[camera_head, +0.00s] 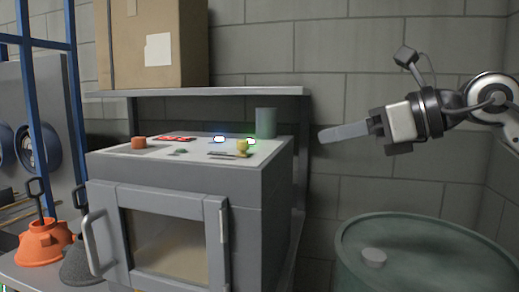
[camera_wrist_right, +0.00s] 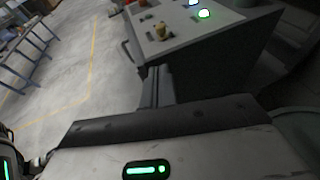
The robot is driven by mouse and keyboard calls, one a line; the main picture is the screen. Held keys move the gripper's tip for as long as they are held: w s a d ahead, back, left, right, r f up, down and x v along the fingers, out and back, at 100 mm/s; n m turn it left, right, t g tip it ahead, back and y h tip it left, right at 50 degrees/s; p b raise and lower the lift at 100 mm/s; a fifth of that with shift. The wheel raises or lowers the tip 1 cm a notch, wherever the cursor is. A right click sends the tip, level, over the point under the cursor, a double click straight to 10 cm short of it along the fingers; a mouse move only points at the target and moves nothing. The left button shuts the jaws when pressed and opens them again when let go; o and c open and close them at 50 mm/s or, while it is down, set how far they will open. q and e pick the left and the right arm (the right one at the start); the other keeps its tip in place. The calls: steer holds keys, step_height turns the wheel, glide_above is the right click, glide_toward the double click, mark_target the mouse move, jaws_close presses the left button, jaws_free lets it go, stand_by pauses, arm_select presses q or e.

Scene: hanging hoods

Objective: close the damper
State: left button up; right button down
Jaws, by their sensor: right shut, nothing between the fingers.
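I cannot make out a hood or a part that is clearly a damper in either view. A grey cabinet (camera_head: 272,190) with a glazed front door stands in the middle of the head view. On its sloped top are a small yellow knob (camera_head: 242,146), a lit green lamp (camera_head: 252,142) and a lit white-blue lamp (camera_head: 219,139). My right gripper (camera_head: 325,136) is shut and empty, in the air right of the cabinet, its fingers pointing left. In the right wrist view its fingers (camera_wrist_right: 156,88) reach toward the panel with the yellow knob (camera_wrist_right: 160,29). My left gripper is out of view.
A cardboard box (camera_head: 155,45) sits on the shelf (camera_head: 200,92) behind the cabinet. A green drum (camera_head: 430,255) stands below my right arm. Orange (camera_head: 44,242) and dark funnel-like things stand at the left by a blue frame (camera_head: 75,90). Open air surrounds my right gripper.

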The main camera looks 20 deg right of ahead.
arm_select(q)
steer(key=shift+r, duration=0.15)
arm_select(e)
steer(key=shift+s+d+r, duration=0.1)
steer(key=shift+d+r, duration=0.05)
steer(key=shift+d, duration=0.1)
steer(key=p, duration=0.4)
glide_toward(248, 146)
steer(key=x, duration=0.5)
steer(key=shift+a, duration=0.15)
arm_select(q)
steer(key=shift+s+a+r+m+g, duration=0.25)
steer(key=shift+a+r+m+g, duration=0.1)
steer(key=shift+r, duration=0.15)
arm_select(e)
steer(key=shift+w+a+f, duration=0.25)
steer(key=shift+w+a, duration=0.15)
steer(key=shift+w, duration=0.05)
